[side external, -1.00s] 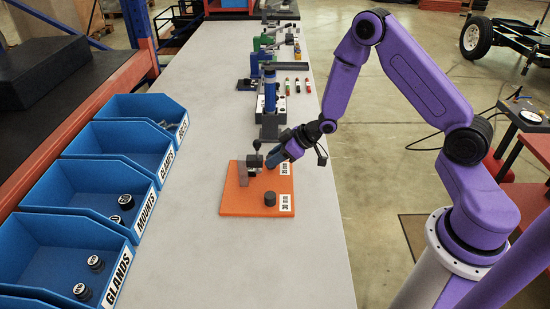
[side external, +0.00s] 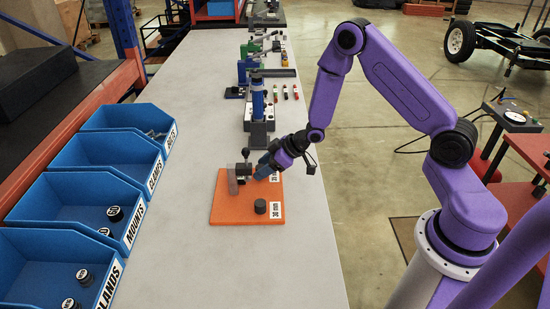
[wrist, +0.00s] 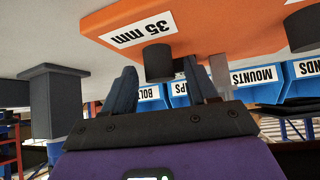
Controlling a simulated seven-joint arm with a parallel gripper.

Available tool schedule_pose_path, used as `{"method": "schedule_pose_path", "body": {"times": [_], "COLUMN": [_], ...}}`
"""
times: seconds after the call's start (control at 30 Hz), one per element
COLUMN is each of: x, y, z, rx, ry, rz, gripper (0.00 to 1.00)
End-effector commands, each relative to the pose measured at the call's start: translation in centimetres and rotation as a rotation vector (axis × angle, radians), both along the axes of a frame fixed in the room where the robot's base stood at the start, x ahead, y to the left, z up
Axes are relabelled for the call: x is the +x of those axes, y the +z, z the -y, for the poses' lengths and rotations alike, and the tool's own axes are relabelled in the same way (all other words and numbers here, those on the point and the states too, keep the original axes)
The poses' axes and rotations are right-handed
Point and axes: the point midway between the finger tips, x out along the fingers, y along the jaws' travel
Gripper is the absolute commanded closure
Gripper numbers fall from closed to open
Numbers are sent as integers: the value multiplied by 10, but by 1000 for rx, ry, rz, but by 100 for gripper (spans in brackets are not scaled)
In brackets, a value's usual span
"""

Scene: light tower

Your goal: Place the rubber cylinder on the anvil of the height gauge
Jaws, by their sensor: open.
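The height gauge (side external: 232,183) stands at the back left of an orange board (side external: 236,213), its dark arm above a pale block. My gripper (side external: 262,172) is open and low over the board, right of the gauge. In the wrist view, my gripper (wrist: 160,68) has a black cylinder (wrist: 158,62) in line between its spread fingers, by the "35 mm" label. I see no finger contact. In the side view my gripper hides this cylinder. A second black cylinder (side external: 260,206) stands upright by the front label; its edge shows in the wrist view (wrist: 303,28).
Blue bins (side external: 75,205) with black mounts and other parts line the left side. A blue and grey press (side external: 258,115) stands behind the board, with small colored pieces (side external: 285,93) to its right. The grey bench (side external: 180,240) is clear left of and in front of the board.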

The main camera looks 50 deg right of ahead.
Motion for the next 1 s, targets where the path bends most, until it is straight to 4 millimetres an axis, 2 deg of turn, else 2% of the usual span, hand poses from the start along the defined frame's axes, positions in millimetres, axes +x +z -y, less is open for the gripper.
{"method": "schedule_pose_path", "body": {"times": [0.1,0.43,1.0], "x": [0,-31,-84], "y": [1,42,106], "z": [0,28,64], "rx": [0,0,-1], "ry": [-1,-3,-1], "rz": [1,2,4], "gripper": [42,42,42]}}
